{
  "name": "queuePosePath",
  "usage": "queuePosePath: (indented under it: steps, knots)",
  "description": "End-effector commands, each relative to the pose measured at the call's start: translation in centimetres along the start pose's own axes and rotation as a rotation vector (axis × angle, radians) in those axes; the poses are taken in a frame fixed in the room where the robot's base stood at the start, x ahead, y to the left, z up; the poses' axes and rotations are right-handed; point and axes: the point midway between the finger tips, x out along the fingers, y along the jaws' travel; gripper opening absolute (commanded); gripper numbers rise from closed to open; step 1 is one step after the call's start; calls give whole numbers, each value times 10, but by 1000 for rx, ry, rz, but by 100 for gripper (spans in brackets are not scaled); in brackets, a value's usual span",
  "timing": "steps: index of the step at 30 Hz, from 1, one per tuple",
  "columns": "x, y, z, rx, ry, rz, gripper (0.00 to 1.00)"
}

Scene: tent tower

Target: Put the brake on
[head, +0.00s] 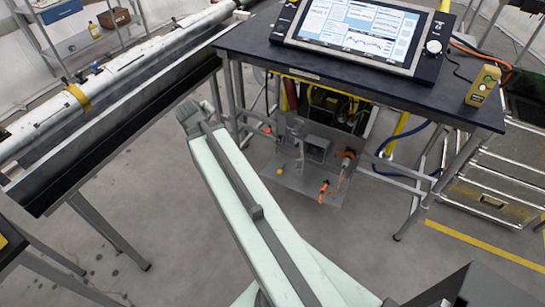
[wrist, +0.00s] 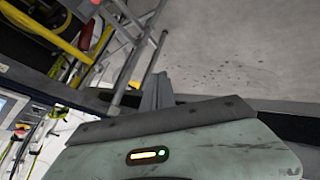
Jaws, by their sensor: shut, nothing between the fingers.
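No part in view is clearly marked as the brake. Under the dark table in the head view, a grey metal plate (head: 300,186) carries an upright lever-like post (head: 299,155), a grey box (head: 318,147), a small yellow knob (head: 280,171) and orange-handled parts (head: 324,187). In the wrist view my gripper (wrist: 157,90) shows as narrow grey fingers held together, empty, above bare floor.
The dark table (head: 350,75) bears a tilted screen console (head: 352,32) and a yellow handheld device (head: 482,86). A long pale tube (head: 115,80) lies on a dark rack at left. Table legs and blue hose (head: 402,172) flank the plate.

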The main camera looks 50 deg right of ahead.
Motion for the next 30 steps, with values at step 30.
queuePosePath:
  steps: [30]
  knots:
    - [234,133,345,-1391,870,878,0]
